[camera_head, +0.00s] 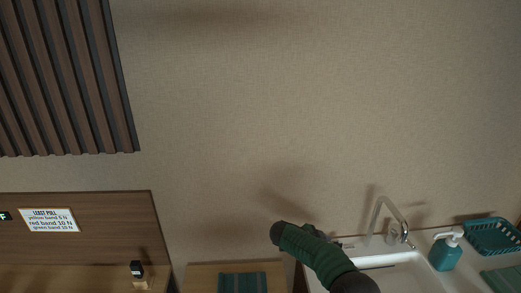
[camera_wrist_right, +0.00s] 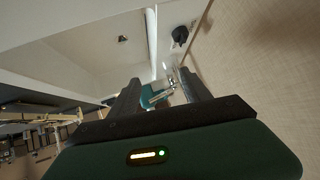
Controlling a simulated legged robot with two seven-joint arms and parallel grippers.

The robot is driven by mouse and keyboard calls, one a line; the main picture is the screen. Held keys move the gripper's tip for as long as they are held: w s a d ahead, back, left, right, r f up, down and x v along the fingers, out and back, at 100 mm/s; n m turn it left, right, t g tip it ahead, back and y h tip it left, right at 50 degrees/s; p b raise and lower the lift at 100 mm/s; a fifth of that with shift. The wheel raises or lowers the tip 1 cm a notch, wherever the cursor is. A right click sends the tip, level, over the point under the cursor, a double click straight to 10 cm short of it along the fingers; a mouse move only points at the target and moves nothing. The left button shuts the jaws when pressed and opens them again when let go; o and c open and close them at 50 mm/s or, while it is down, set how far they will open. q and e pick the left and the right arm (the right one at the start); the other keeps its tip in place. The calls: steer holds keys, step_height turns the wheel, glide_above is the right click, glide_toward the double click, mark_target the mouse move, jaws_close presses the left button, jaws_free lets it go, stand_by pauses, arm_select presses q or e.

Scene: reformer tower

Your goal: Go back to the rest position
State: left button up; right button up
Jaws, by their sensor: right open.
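My right arm (camera_head: 318,257), green and black, comes in from the bottom edge in the head view and reaches up in front of the wall beside the sink. Its gripper cannot be made out clearly there. In the right wrist view, my right gripper (camera_wrist_right: 160,80) has its two dark fingers apart, with nothing visibly held between them. A teal object (camera_wrist_right: 151,96) shows in the gap beyond the fingers; whether they touch it cannot be told. My left gripper is not in view.
A white sink (camera_head: 398,275) with a curved tap (camera_head: 388,208) is at the lower right. A teal soap dispenser (camera_head: 445,253) and a teal basket (camera_head: 492,236) stand beside it. A teal cloth (camera_head: 243,283) lies at bottom centre. A sign (camera_head: 48,220) and small black-topped item (camera_head: 138,270) are left.

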steer(key=w+a+r+n+t+y, duration=0.2)
steer(key=w+a+r+n+t, duration=0.5)
steer(key=r, duration=0.5)
steer(key=s+a+r+n+t+y, duration=0.2)
steer(key=s+a+n+t+y, duration=0.1)
steer(key=s+a+n+y, duration=0.5)
steer(key=s+d+f+g, duration=0.1)
steer(key=s+f+g, duration=0.2)
steer(key=s, duration=0.8)
steer(key=s+d+f+n+g, duration=0.1)
steer(key=s+f+g, duration=0.3)
steer(key=s, duration=0.7)
steer(key=s+d+f+n+g, duration=0.1)
steer(key=s+d+f+g, duration=0.1)
steer(key=s, duration=1)
steer(key=shift+f+g, duration=0.7)
steer(key=shift+f, duration=0.15)
steer(key=shift+d, duration=0.2)
